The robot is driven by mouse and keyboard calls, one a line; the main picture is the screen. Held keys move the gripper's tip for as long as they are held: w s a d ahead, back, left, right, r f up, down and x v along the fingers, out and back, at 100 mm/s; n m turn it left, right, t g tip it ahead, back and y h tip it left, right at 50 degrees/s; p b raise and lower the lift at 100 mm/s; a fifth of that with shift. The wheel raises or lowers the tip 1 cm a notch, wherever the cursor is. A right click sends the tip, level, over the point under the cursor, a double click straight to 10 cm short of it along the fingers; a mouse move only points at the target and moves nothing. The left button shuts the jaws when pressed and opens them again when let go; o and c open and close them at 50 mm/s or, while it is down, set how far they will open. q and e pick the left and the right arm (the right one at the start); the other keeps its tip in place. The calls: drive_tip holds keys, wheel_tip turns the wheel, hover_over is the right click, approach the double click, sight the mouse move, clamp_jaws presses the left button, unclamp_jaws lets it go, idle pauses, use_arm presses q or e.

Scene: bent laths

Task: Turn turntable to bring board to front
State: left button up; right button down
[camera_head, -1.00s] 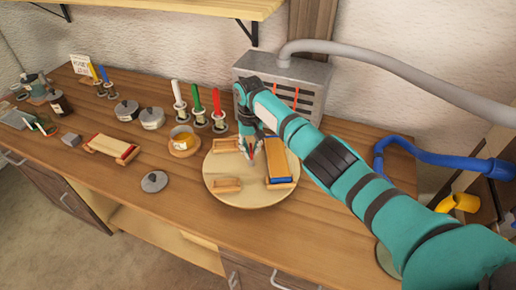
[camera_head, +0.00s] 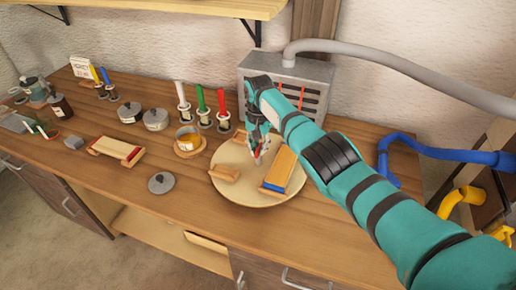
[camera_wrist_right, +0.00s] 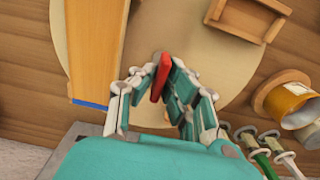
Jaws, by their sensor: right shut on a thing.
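The round pale wooden turntable (camera_head: 243,193) lies on the workbench; its bare top shows in the wrist view (camera_wrist_right: 190,30). A long orange-tan board (camera_head: 283,166) with a blue edge lies on its right side, slanting with its near end to the left; in the wrist view the board (camera_wrist_right: 95,45) is at the left. A small wooden block (camera_head: 225,173) stands at the turntable's left side. My right gripper (camera_head: 258,155) is over the turntable, left of the board, shut on a red upright piece (camera_wrist_right: 160,75). How that piece joins the turntable is hidden. My left gripper is not in view.
A pot of amber liquid (camera_head: 188,140) and candle-like colored sticks (camera_head: 202,103) stand close behind and left of the turntable. A grey lid (camera_head: 161,183) and a red-ended wooden frame (camera_head: 116,150) lie farther left. A grey slotted box (camera_head: 305,82) stands behind.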

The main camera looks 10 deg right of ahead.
drive_tip(key=shift+w+r+m, duration=0.1)
drive_tip(key=shift+m, duration=0.85)
drive_tip(key=shift+w+r+m, duration=0.1)
drive_tip(key=shift+m, duration=0.85)
drive_tip(key=shift+m+p, duration=0.5)
drive_tip(key=shift+m, duration=4.3)
drive_tip(key=shift+d+m, duration=0.1)
drive_tip(key=shift+m, duration=2.1)
drive_tip(key=c, duration=1.5)
unclamp_jaws()
drive_tip(key=shift+c, duration=0.2)
drive_tip(key=shift+o, duration=0.7)
drive_tip(key=shift+s+f, duration=0.1)
drive_tip(key=shift+s, duration=0.05)
